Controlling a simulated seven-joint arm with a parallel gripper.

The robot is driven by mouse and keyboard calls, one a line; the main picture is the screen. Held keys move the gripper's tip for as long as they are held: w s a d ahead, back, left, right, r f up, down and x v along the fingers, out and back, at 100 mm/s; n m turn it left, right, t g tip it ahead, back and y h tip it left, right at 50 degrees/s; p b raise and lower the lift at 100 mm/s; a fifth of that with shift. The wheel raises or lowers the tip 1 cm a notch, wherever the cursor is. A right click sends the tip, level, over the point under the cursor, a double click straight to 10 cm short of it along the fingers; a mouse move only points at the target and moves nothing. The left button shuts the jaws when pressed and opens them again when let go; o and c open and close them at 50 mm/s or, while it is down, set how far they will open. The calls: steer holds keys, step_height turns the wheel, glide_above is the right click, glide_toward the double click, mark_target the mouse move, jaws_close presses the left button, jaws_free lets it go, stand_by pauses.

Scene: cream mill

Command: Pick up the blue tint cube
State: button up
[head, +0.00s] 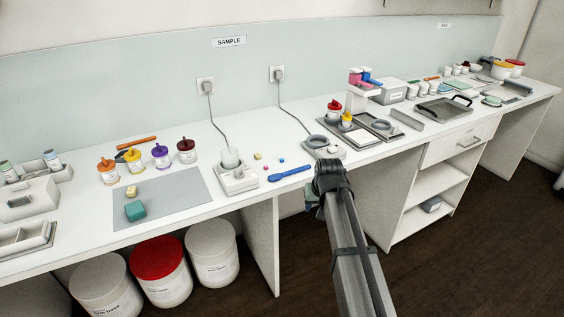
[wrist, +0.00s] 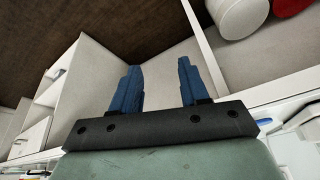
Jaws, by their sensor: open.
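No plainly blue cube stands out in either view.
A blue spoon (head: 290,174) lies near the front edge. Several lidded jars (head: 160,156) stand behind the mat. A white device (head: 237,178) with a cord stands right of it. Large tubs (head: 160,270) stand under the bench. Trays (head: 362,135) crowd the right.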

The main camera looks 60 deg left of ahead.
steer(key=a+r+n+y, duration=0.1)
steer(key=a+r+n, duration=0.2)
steer(key=a+r, duration=1.55)
steer(key=n+g, duration=0.1)
steer(key=n, duration=0.1)
glide_toward(281, 162)
steer(key=shift+h, duration=0.3)
steer(key=x, duration=0.6)
steer(key=shift+w+a, duration=0.15)
steer(key=shift+a, duration=0.25)
steer(key=shift+c, duration=0.3)
jaws_close()
